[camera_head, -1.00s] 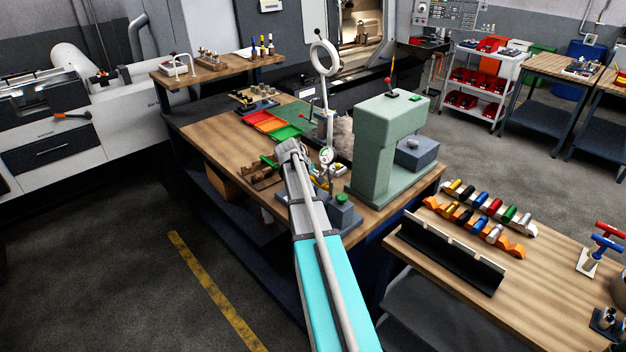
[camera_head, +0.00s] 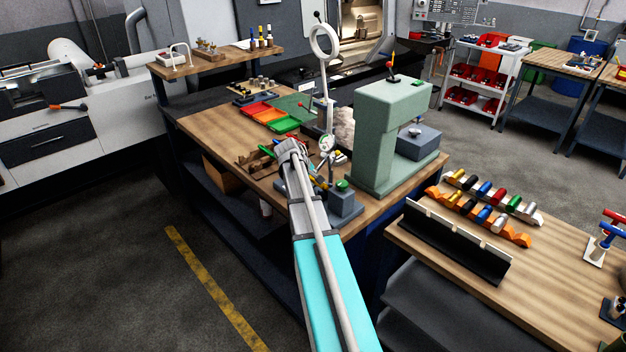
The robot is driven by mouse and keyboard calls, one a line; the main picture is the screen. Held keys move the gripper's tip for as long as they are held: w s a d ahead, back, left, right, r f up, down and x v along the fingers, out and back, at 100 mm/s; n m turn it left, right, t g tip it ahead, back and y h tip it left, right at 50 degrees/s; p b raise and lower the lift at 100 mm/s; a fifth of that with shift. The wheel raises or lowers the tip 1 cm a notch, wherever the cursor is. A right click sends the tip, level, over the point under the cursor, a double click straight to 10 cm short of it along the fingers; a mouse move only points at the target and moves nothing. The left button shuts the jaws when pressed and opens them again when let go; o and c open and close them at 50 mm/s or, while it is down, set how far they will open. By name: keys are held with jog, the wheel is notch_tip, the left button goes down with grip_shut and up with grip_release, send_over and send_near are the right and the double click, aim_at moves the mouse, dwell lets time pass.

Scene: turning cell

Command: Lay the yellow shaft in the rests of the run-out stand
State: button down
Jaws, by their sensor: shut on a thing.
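My arm reaches up from the bottom to the wooden bench in the middle, and its grey wrist end hides most of my gripper (camera_head: 290,150). A small yellow piece, seemingly the yellow shaft (camera_head: 319,181), shows just right of my arm, partly hidden. My gripper is shut, apparently on this shaft; the fingers themselves are not clear. The run-out stand seems to be the grey base with a green knob (camera_head: 342,198) and a dial gauge (camera_head: 326,144) above it. Its rests are hidden behind my arm, so I cannot tell whether the shaft touches them.
A tall green press (camera_head: 375,145) stands close right of the stand. A ring on a post (camera_head: 324,40) rises behind it. Red, orange and green trays (camera_head: 268,115) lie at the back. The right bench holds racks of coloured cylinders (camera_head: 486,195) and a black angled rail (camera_head: 455,243).

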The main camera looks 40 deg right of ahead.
jog(key=shift+c, duration=1.9)
grip_release()
jog(key=shift+r, duration=0.1)
